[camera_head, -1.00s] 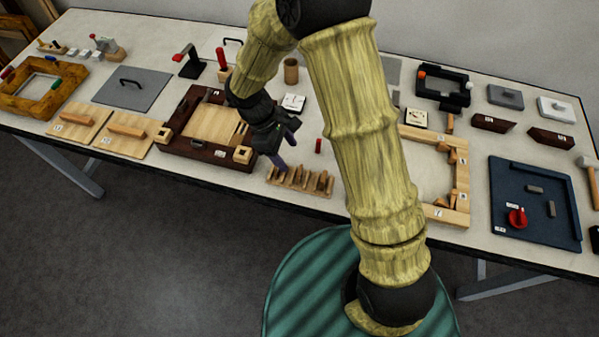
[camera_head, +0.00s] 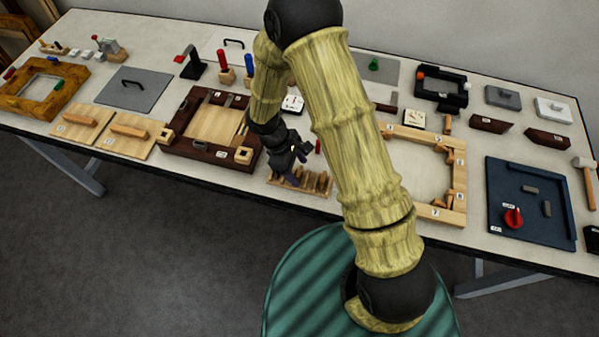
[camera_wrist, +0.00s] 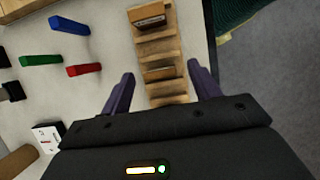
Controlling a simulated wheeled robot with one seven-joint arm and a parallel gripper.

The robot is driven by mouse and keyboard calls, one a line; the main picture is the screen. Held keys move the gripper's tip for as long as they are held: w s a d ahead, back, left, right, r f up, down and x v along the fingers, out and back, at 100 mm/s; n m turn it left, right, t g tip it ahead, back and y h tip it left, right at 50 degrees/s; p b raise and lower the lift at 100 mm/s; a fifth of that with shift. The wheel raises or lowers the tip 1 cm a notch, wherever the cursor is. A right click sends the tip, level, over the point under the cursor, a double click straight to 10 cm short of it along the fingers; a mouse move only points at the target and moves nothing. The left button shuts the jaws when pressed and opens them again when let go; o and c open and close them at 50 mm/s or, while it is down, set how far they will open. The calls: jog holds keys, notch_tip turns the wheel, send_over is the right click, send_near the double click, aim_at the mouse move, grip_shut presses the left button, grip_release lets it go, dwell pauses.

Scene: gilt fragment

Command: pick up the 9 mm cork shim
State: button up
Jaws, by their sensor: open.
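A wooden slotted rack (camera_head: 318,191) stands near the table's front edge; in the wrist view it (camera_wrist: 158,48) runs from the top edge down between my fingers. Brown cork-like shims stand in its slots: one (camera_wrist: 148,14) at the top and one (camera_wrist: 158,73) between my fingertips. Their labels are too small to read, so I cannot tell which is 9 mm. My gripper (camera_wrist: 163,84) is open and empty, one finger on each side of the rack. In the head view my gripper (camera_head: 292,174) is over the rack's left part, hiding some of it.
Blue (camera_wrist: 69,25), green (camera_wrist: 40,60) and red (camera_wrist: 83,70) sticks lie left of the rack in the wrist view. In the head view a dark wooden frame (camera_head: 180,140) is left of the rack and a pale wooden frame (camera_head: 440,214) is right of it.

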jog(key=shift+x, duration=1.15)
jog(key=shift+c, duration=0.4)
jog(key=c, duration=1)
